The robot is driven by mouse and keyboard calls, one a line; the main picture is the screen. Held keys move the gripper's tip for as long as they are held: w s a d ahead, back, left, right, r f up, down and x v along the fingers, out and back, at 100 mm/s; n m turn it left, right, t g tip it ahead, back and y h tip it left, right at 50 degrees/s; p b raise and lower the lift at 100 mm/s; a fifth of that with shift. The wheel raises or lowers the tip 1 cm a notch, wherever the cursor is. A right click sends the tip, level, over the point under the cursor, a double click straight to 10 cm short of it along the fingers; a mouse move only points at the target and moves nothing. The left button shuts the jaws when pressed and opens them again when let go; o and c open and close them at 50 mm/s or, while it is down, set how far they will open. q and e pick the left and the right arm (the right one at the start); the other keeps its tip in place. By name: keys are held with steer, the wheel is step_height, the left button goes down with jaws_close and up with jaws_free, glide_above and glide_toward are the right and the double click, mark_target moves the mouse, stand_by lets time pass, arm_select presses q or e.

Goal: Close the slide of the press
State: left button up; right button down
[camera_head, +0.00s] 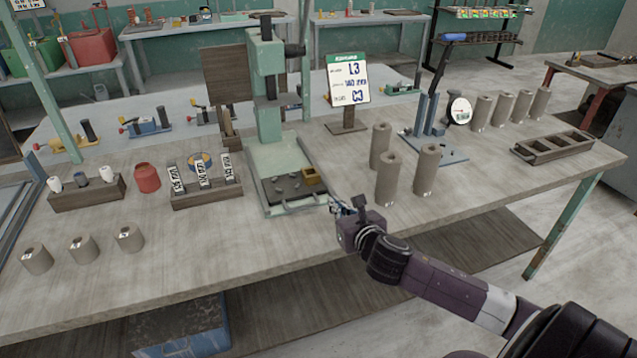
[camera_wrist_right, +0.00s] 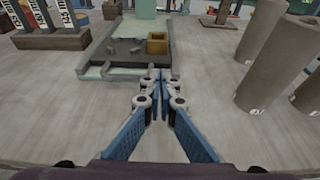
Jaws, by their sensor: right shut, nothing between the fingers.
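The pale green press (camera_head: 267,95) stands on the workbench, its column upright above a green bed. Its dark slide (camera_head: 281,191) sits out at the front end of the bed, with several grey lumps and a small ochre box (camera_head: 312,176) on it. The slide (camera_wrist_right: 118,58) and the ochre box (camera_wrist_right: 157,43) also show in the right wrist view. A pale handle bar (camera_head: 299,206) runs along the slide's front. My right gripper (camera_head: 338,206) is shut and empty, near the slide's front right corner. In the wrist view its fingertips (camera_wrist_right: 160,80) are close to that corner; I cannot tell whether they touch. My left gripper is out of view.
Several clay cylinders (camera_head: 388,178) stand right of the press. A sign on a stand (camera_head: 348,80) is behind them. The bench front between the press and the left cylinders is clear.

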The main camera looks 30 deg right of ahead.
glide_toward(316, 181)
steer(key=x, duration=0.5)
steer(key=shift+w+f+p, duration=0.2)
steer(key=shift+f+p, duration=0.15)
steer(key=shift+w, duration=0.55)
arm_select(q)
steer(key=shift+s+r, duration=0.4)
arm_select(e)
steer(key=shift+w, duration=0.1)
steer(key=shift+d, duration=0.1)
